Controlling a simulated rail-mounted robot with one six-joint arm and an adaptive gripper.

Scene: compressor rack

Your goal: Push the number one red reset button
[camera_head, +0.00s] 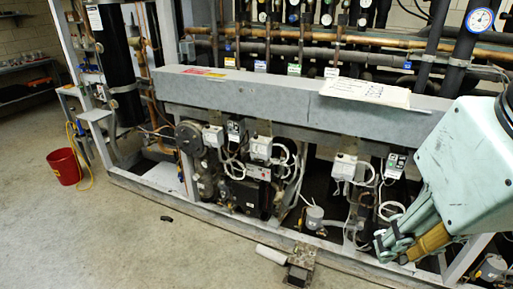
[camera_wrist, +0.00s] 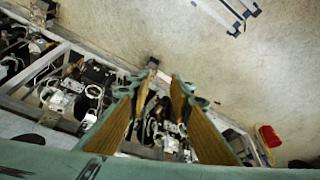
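My gripper (camera_head: 388,249) is at the lower right of the head view, in front of the right part of the compressor rack. In the wrist view its two fingers (camera_wrist: 160,84) with tan pads stand apart, with nothing between them. The rack carries grey control boxes (camera_head: 262,148) and small black-and-white control units, one left of centre (camera_head: 235,130) and one at right (camera_head: 396,163). The red reset buttons are too small to make out, and I cannot tell which is number one. The gripper appears apart from the boxes.
A long grey beam (camera_head: 240,97) runs above the boxes, with a paper sheet (camera_head: 365,91) on it. Pipes and loose cables crowd the rack. A red bucket (camera_head: 64,166) stands at left. A small metal part (camera_head: 301,262) lies on the floor in front. Open floor lies at front left.

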